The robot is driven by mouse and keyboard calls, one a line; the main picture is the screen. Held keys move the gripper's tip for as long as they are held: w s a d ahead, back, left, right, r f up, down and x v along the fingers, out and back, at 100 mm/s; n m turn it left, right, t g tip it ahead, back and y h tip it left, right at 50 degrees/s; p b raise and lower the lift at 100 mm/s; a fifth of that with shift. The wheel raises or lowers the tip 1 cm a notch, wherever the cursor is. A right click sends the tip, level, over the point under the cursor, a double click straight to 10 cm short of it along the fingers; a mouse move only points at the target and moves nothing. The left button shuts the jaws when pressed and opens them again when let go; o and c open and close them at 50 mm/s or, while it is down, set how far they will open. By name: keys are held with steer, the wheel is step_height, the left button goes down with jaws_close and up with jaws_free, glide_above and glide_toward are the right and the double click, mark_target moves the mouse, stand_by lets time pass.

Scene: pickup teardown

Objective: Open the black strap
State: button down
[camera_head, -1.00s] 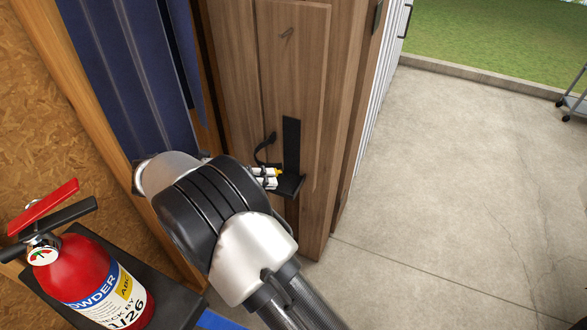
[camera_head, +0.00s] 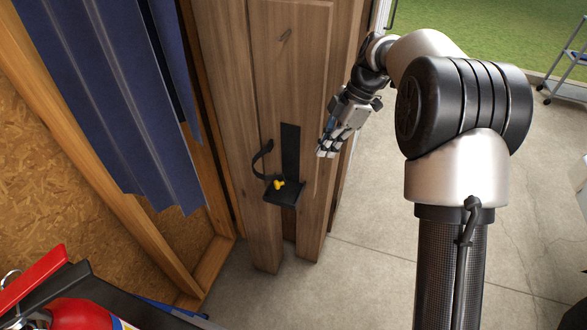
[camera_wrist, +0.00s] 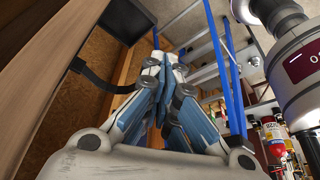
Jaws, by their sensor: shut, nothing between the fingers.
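The black strap (camera_head: 259,161) curves out to the left of a black wall bracket (camera_head: 290,148) on a wooden post. Its upper end meets the bracket's back plate; whether its lower end is fastened I cannot tell. A small yellow piece (camera_head: 279,185) sits at the bracket's small shelf (camera_head: 286,197). My gripper (camera_head: 327,151) is shut and empty, to the right of the bracket and apart from it. In the wrist view, my shut fingertips (camera_wrist: 163,62) point up, and the strap (camera_wrist: 92,74) shows at the left below the dark bracket (camera_wrist: 123,21).
The wooden post (camera_head: 232,120) carries the bracket. A blue corrugated panel (camera_head: 110,100) stands at the left. A red fire extinguisher (camera_head: 75,314) is at the lower left, and also shows in the wrist view (camera_wrist: 275,145). A grey cart (camera_head: 570,75) stands far right. Concrete floor (camera_head: 365,270) is clear.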

steer(key=s+a+f+b, duration=0.2)
steer(key=a+f, duration=0.5)
steer(key=f, duration=0.2)
steer(key=shift+s, duration=0.15)
steer(key=shift+a, duration=0.1)
